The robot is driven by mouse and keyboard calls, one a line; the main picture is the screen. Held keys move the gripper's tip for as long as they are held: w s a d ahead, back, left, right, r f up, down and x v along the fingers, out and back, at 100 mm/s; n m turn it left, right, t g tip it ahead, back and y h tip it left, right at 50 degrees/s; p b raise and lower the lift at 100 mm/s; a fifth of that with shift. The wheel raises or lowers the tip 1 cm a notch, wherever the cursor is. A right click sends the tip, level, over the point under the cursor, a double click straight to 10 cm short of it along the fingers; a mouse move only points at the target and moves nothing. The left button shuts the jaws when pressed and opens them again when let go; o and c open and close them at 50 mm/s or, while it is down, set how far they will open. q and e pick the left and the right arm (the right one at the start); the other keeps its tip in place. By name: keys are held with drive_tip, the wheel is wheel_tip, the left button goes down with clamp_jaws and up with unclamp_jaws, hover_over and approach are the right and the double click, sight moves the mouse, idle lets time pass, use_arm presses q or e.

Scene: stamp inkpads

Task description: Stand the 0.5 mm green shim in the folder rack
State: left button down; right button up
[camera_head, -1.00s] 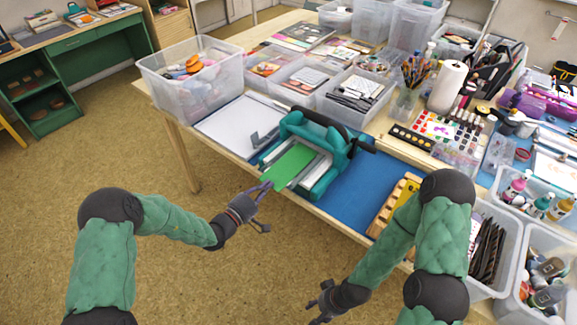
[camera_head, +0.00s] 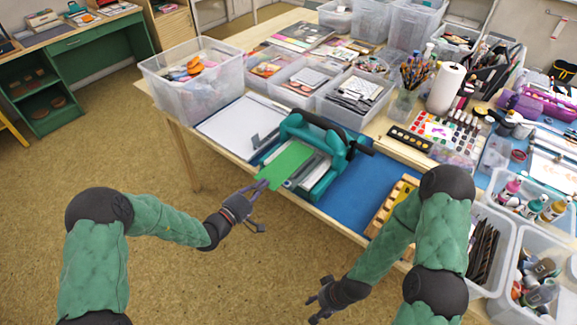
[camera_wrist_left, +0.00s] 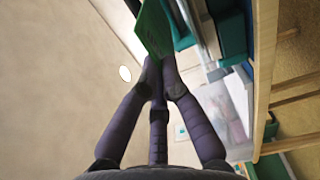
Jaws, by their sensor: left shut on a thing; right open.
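The green shim (camera_head: 285,163) is a thin flat sheet at the teal press (camera_head: 318,140), reaching out over the table's front edge. My left gripper (camera_head: 260,187) is shut on its near corner. In the left wrist view the shim (camera_wrist_left: 152,28) is between the fingertips (camera_wrist_left: 158,66). I cannot tell whether the shim still touches the press bed. A yellow slotted wooden block (camera_head: 393,208) stands to the right on the blue mat; I cannot tell whether it is the folder rack. My right gripper (camera_head: 322,300) is open and empty, low in front of the table.
A grey metal bracket (camera_head: 258,137) lies by a white sheet (camera_head: 232,125) left of the press. A clear bin (camera_head: 198,75) stands at the table's left corner. The blue mat (camera_head: 352,189) right of the press is clear. Bins and paints crowd the back and right.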

use_arm(q)
drive_tip(key=s+a+r+p, duration=0.4)
drive_tip(key=s+a, duration=0.7)
drive_tip(key=s, duration=0.4)
drive_tip(key=shift+a+r, duration=0.35)
drive_tip(key=shift+r, duration=0.3)
drive_tip(key=shift+w, duration=0.1)
